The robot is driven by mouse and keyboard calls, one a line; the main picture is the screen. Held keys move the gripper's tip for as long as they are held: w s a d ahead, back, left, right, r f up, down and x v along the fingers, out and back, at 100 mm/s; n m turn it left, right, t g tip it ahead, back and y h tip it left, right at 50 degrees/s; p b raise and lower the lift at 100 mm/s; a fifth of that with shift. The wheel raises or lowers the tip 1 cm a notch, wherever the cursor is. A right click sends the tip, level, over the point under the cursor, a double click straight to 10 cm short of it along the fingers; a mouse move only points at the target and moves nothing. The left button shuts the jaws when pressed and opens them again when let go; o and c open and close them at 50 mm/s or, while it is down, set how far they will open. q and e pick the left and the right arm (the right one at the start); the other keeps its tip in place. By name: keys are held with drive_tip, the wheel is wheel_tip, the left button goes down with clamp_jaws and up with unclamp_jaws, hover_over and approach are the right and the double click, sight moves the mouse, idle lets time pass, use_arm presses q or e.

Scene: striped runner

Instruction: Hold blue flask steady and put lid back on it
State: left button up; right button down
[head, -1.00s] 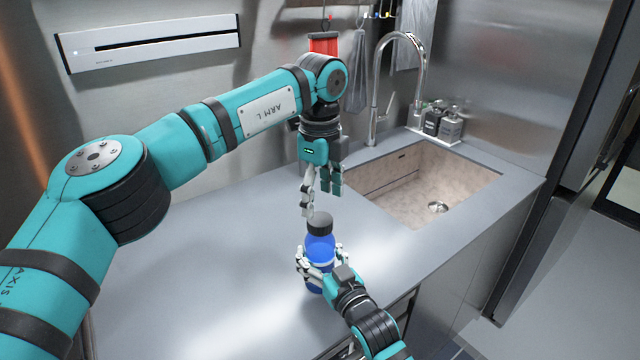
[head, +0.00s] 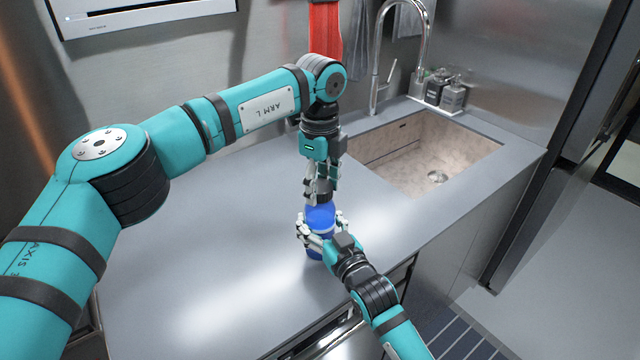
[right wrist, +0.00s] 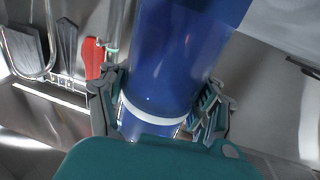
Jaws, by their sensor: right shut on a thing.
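The blue flask (head: 320,216) stands upright on the grey counter, with a pale band round it. My right gripper (head: 321,240) is shut around its body, fingers on both sides. In the right wrist view the flask (right wrist: 180,55) fills the middle between the fingers, its top out of frame. The dark lid (head: 322,190) is at the flask's top, partly covered by the fingers of my left gripper (head: 320,184). These fingers point down around the lid; whether they press on it I cannot tell. Whether the lid is fully seated is hidden.
The counter (head: 200,260) is clear to the left of the flask. A sink (head: 435,155) with a tall tap (head: 377,60) is set in at the back right, soap bottles (head: 452,97) behind it. A red item (head: 325,35) hangs on the back wall. The counter's front edge is near.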

use_arm(q)
drive_tip(key=c, duration=0.6)
drive_tip(key=shift+o, duration=0.2)
drive_tip(key=m, duration=1.5)
drive_tip(key=shift+m, duration=0.4)
drive_tip(key=m, duration=1.2)
drive_tip(key=shift+m, duration=0.3)
drive_tip(key=m, duration=0.4)
drive_tip(key=o, duration=1.4)
drive_tip(key=shift+c, duration=0.2)
